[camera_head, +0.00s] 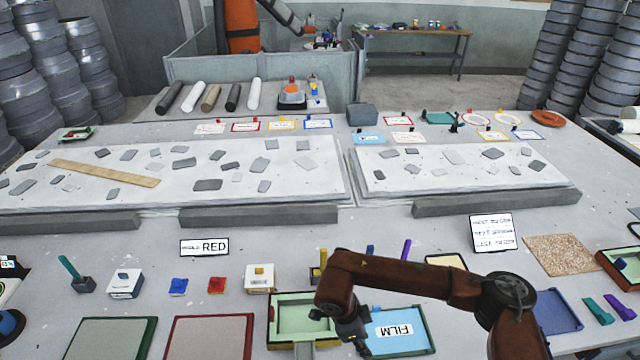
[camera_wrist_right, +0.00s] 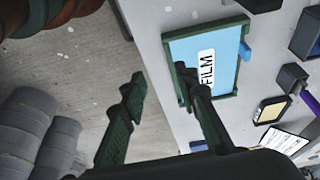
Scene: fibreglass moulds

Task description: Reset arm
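My right arm (camera_head: 400,280) comes in from the lower right of the head view and bends left across the front of the table. Its gripper (camera_head: 352,330) points down near the table's front edge, between a green tray (camera_head: 300,312) and the film tray (camera_head: 418,343). In the right wrist view the two dark green fingers (camera_wrist_right: 160,85) are spread apart with nothing between them. The right finger overlaps the edge of the tray with blue film labelled FILM (camera_wrist_right: 206,66); I cannot tell whether they touch. My left gripper is not in view.
Two white slabs (camera_head: 240,165) with grey patches lie across the table. A sign board (camera_head: 492,232) stands right of centre. The floor (camera_wrist_right: 90,75) shows beyond the table edge in the wrist view.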

